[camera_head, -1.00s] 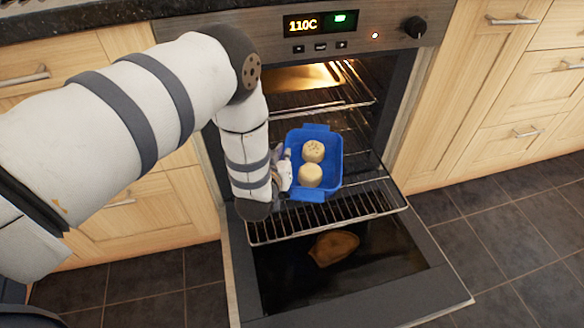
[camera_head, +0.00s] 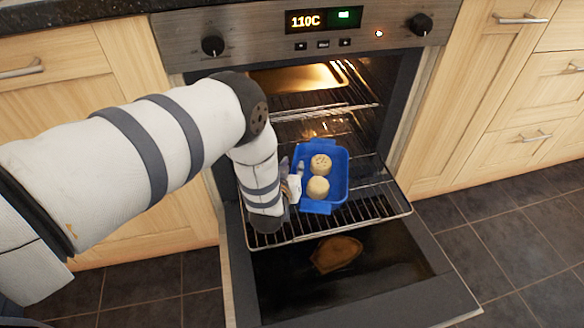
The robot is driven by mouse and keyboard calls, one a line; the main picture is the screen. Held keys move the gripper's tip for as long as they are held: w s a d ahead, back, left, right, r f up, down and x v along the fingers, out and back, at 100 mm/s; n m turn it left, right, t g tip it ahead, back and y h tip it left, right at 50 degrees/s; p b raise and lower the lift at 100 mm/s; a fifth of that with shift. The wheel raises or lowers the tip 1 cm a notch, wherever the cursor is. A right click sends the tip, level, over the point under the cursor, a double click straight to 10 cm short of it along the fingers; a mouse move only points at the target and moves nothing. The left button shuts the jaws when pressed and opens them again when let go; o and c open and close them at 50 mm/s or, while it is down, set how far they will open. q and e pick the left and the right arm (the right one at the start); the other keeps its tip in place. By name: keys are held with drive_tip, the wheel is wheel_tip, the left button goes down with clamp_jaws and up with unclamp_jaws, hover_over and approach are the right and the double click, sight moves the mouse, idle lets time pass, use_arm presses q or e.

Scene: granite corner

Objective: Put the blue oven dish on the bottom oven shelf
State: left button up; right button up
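The blue oven dish (camera_head: 338,190) holds two round pale items, one with dark specks (camera_head: 320,164) and one plain (camera_head: 317,188). The dish is at the pulled-out lower oven shelf (camera_head: 380,212), over its wires; I cannot tell whether it rests on them. My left gripper (camera_head: 293,184) is at the dish's left side wall, mostly hidden behind my forearm and wrist. Its fingers are too small and covered to tell whether they are shut on the wall. My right gripper is not in view.
The oven door (camera_head: 400,290) is folded down, with a brown patch (camera_head: 336,253) on its inner glass. An upper rack (camera_head: 320,100) with a lit tray (camera_head: 295,78) is inside the oven. Wooden cabinets (camera_head: 490,110) flank the oven.

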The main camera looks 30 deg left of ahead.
use_arm(q)
drive_tip(key=shift+r, duration=0.1)
drive_tip(key=shift+s+r, duration=0.2)
drive_tip(key=p+v, duration=0.3)
drive_tip(key=v, duration=0.8)
drive_tip(key=shift+s+d, duration=0.15)
drive_tip(key=shift+s, duration=0.1)
